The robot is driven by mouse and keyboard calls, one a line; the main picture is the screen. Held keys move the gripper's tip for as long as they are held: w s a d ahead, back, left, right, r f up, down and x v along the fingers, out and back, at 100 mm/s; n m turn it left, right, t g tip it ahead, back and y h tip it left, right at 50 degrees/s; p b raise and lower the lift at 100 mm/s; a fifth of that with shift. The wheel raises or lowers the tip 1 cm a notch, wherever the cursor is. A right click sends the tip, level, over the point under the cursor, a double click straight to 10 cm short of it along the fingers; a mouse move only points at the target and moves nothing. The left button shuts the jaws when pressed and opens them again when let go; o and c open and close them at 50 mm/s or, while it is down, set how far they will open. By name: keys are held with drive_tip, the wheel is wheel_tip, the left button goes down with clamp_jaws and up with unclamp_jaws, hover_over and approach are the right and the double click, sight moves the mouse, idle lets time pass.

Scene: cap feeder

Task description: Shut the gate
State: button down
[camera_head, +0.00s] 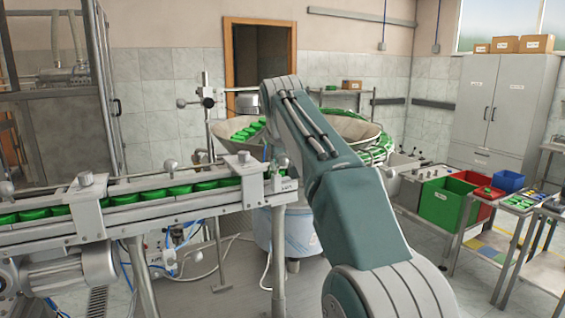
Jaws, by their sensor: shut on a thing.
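My arm rises from the bottom right and bends at its elbow near the middle of the picture. My gripper does not show; the arm's own links hide what lies beyond the elbow. The metal rail (150,207) on the left carries a row of green caps (125,199). Metal brackets with knobs stand over the rail, one at its right end (243,163). That end lies close to the left of my arm. No part can be clearly made out as the gate, and I cannot tell whether it is open or shut.
A feeder bowl (228,134) with green caps stands behind the rail end. Another grey bowl (345,126) is partly behind my arm. Green (440,203), red (470,185) and blue (506,181) bins stand on the right. A grey cabinet (500,100) is at the back right.

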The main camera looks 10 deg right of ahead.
idle(0.3)
drive_tip(key=shift+c, duration=1.5)
unclamp_jaws()
drive_tip(key=shift+w+a, duration=0.1)
drive_tip(key=v, duration=1.2)
drive_tip(key=shift+a, duration=0.15)
